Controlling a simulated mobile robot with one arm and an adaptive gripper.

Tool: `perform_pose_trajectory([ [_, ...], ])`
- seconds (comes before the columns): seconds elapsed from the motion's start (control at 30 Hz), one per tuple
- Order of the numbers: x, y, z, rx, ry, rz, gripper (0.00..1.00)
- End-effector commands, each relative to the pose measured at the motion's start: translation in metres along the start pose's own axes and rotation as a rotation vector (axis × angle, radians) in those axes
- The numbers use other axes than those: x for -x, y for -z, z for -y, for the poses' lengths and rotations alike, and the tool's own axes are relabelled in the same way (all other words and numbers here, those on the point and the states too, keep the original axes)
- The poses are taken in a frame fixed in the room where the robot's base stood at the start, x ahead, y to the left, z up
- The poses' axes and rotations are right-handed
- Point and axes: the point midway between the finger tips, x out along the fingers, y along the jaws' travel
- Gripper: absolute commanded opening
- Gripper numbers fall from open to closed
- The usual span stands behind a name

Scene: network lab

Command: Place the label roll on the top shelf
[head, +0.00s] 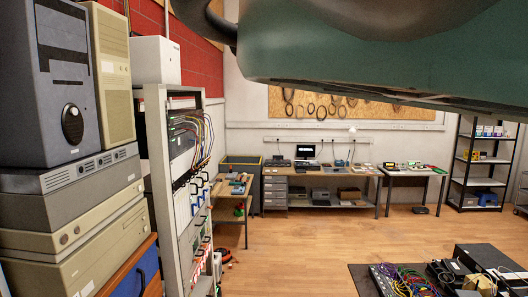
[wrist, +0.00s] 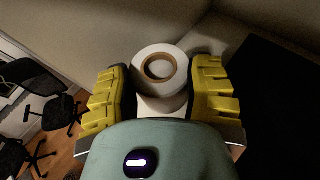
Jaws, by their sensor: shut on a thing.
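In the wrist view, my gripper (wrist: 165,88) has its two yellow ribbed fingers on either side of the white label roll (wrist: 147,59). The roll has a brown core and is held between the fingers. A pale surface lies close behind and above it. The head view shows neither the roll nor my fingers; my own large green arm part fills the upper right there. A black shelf unit (head: 492,131) with several levels stands at the far right in the head view, with small boxes on its top shelf (head: 490,136).
Old computer cases (head: 75,90) are stacked close on the left, beside an open rack (head: 180,150) with cables. Workbenches (head: 320,172) line the back wall. A dark table (head: 363,279) with cables and devices stands at the lower right. The wooden floor between is clear. Office chairs (wrist: 45,95) show in the wrist view.

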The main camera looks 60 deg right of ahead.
Motion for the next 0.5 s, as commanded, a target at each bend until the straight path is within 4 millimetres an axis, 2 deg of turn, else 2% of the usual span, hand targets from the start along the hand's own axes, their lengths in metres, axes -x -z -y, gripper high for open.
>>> perform_pose_trajectory([
  [0.3, -0.014, 0.030, -0.007, 0.002, -0.001, -0.001, 0.12],
  [0.5, -0.016, 0.033, -0.010, 0.001, 0.000, -0.002, 0.12],
])
